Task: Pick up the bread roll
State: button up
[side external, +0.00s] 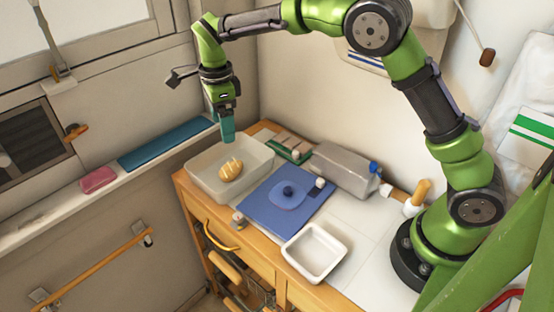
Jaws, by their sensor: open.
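The bread roll (231,170) is golden brown with pale score marks. It lies inside a pale grey rectangular tub (203,186) at the left end of the wooden cabinet top. My gripper (227,132) points down above the back part of the tub, behind and higher than the roll and apart from it. It is open, with nothing seen between its teal fingers. The gap between the fingers is hard to see from this side.
Right of the tub lie a blue mat (262,213) with a round blue lid (288,195) and a grey container (342,168). A white empty dish (313,254) stands at the front. A window ledge (60,203) with a pink item (98,179) runs along the left.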

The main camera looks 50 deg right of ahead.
aim_at(230, 165)
notch_tip(230, 165, down, 14)
jog(key=shift+s+d+r, duration=0.1)
jog(key=shift+r, duration=0.05)
jog(key=c, duration=1.1)
